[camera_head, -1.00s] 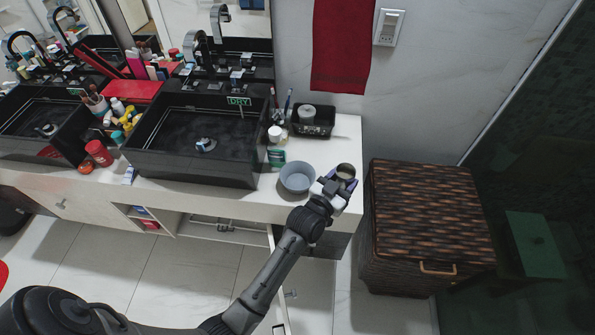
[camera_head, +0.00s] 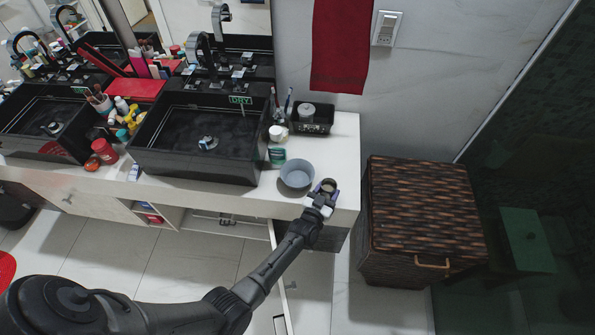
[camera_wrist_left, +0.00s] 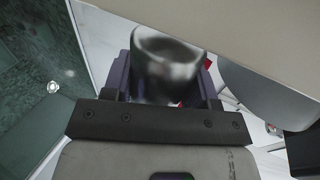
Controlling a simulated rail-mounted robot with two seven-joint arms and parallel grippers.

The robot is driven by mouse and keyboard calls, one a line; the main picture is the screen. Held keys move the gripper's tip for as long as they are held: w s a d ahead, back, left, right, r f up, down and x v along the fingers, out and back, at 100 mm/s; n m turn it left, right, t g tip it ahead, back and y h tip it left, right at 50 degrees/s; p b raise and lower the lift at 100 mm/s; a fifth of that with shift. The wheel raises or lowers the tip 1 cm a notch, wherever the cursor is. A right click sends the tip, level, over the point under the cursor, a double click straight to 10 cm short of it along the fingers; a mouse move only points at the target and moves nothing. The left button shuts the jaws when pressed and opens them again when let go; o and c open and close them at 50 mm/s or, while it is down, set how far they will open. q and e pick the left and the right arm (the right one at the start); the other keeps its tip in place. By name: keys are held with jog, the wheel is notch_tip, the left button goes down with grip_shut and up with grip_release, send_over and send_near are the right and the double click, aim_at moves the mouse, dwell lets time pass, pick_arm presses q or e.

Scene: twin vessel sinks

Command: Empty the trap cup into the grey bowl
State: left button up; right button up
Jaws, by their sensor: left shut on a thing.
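The grey bowl (camera_head: 297,175) stands upright near the front edge of the white counter, right of the black sink. My left gripper (camera_head: 326,193) is just right of and in front of the bowl. It is shut on the trap cup (camera_head: 329,186), a small cup whose round mouth shows in the head view. In the left wrist view the grey metallic cup (camera_wrist_left: 166,62) sits between the purple-grey fingers (camera_wrist_left: 165,85). The cup is apart from the bowl's middle; its contents cannot be made out. My right gripper is not in view.
A woven brown hamper (camera_head: 425,220) stands right of the counter (camera_head: 345,150), whose right end is mostly clear.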

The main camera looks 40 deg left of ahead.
aim_at(323, 182)
pick_arm(q)
jog(key=shift+a+r, duration=0.1)
jog(key=shift+a, duration=0.05)
dwell(0.3)
jog(key=shift+a+r+n, duration=0.15)
jog(key=shift+a+n, duration=0.25)
jog(key=shift+n, duration=0.6)
jog(key=r+n+p, duration=0.1)
jog(key=a+r+p, duration=0.1)
jog(key=r+p, duration=0.1)
jog(key=shift+a+r+n, duration=0.1)
jog(key=shift+r+n, duration=0.15)
jog(key=shift+n, duration=0.15)
jog(key=shift+s+a+r+n+g+h+p, duration=0.1)
jog(key=shift+a+r+n+g+h+p, duration=0.25)
jog(key=shift+a+r+n, duration=0.7)
jog(key=shift+a+r+n, duration=0.15)
jog(key=shift+r+n, duration=0.1)
jog(key=shift+n, duration=0.4)
jog(key=shift+f, duration=0.15)
jog(key=shift+f+n, duration=0.1)
jog(key=shift+n, duration=0.2)
